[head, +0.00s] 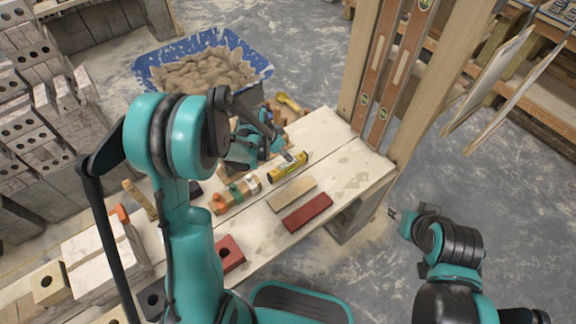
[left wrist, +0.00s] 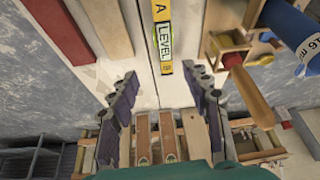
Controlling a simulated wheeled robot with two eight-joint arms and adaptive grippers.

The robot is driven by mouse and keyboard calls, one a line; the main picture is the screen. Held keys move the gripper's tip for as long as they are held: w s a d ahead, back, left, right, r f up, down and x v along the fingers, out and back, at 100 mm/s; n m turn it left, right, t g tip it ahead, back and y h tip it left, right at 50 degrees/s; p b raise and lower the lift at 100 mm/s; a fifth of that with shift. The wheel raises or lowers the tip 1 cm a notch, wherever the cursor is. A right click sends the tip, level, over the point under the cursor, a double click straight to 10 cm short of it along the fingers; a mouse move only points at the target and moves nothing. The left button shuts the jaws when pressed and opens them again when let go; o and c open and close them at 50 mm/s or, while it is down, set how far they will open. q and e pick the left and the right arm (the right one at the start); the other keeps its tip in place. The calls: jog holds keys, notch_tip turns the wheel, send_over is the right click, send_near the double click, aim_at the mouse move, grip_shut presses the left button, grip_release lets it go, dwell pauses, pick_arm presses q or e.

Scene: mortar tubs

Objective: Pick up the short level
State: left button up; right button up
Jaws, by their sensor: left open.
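The short level (head: 288,166) is a yellow bar with dark ends lying flat on the pale wooden bench. In the left wrist view the level (left wrist: 163,38) shows its lettering and a green vial, with one end near the gap between my fingertips. My left gripper (head: 291,157) is just above and beside the level. In the left wrist view my left gripper (left wrist: 160,74) is open, with nothing between its fingers. My right gripper (head: 394,213) is off to the right of the bench, away from the level; its jaw opening is too small to make out.
A wooden strip (head: 292,194) and a red bar (head: 307,212) lie in front of the level. A block with coloured knobs (head: 236,193) is to its left. Long levels (head: 380,75) lean on a wooden frame behind right. A blue tub (head: 262,72) of mortar stands behind.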

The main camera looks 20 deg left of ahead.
aim_at(288, 164)
pick_arm(q)
jog(key=shift+m, duration=0.5)
jog(key=x, duration=0.2)
jog(key=a+x, duration=0.1)
jog(key=x, duration=0.5)
jog(key=shift+s+a+f+b, duration=0.2)
jog(key=shift+s+f+b, duration=0.05)
jog(key=shift+b, duration=0.15)
jog(key=shift+g, duration=0.3)
jog(key=b+x, duration=0.2)
jog(key=x, duration=0.3)
jog(key=shift+w+a+b, duration=0.15)
jog(key=shift+b, duration=0.2)
jog(key=shift+c, duration=0.6)
grip_shut()
